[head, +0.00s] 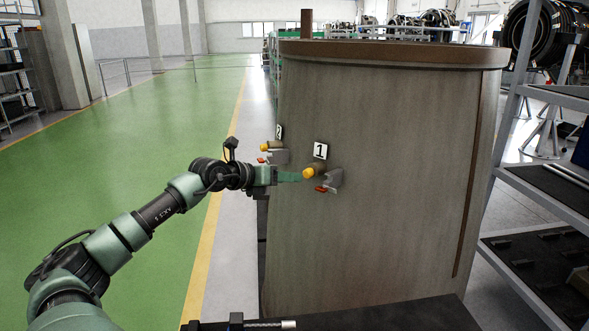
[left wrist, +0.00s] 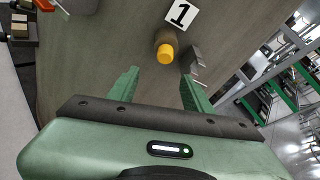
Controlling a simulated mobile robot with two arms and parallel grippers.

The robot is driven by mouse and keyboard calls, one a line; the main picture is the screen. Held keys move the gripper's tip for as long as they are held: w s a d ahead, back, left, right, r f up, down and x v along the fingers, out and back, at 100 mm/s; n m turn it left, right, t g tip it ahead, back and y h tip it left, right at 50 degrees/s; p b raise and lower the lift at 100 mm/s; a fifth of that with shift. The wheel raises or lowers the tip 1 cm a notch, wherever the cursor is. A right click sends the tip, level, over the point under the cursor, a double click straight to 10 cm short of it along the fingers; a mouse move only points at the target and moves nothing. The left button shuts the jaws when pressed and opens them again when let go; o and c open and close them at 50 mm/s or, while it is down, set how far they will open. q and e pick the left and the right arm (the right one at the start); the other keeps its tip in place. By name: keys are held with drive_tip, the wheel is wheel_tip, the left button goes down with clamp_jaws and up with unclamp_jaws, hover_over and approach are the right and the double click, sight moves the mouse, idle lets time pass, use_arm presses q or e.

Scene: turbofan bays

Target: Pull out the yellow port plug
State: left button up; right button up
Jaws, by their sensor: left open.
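A yellow port plug (head: 308,173) sits in a short brown port by the label 1 (head: 320,150) on the curved brown casing (head: 385,200). It also shows in the left wrist view (left wrist: 165,54), end on, just beyond the fingertips. A second yellow plug (head: 265,147) sits by the label 2 (head: 279,132), farther left. My left gripper (head: 290,176) is open and empty in front of plug 1. In the left wrist view, its green fingers (left wrist: 160,82) stand apart, with the plug ahead of the gap between them. My right gripper is not in view.
A grey bracket with a red tip (head: 331,181) sticks out right beside port 1, and a similar one (head: 276,157) is below port 2. A shelf rack (head: 550,190) stands at the right. The green floor (head: 150,130) at the left is clear.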

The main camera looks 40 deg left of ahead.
sight(305, 173)
use_arm(q)
drive_tip(key=shift+m, duration=0.3)
drive_tip(key=w+p, duration=0.3)
drive_tip(key=w, duration=0.3)
drive_tip(key=shift+d+f, duration=0.1)
drive_tip(key=shift+x, duration=0.75)
drive_tip(key=shift+s+f, duration=0.1)
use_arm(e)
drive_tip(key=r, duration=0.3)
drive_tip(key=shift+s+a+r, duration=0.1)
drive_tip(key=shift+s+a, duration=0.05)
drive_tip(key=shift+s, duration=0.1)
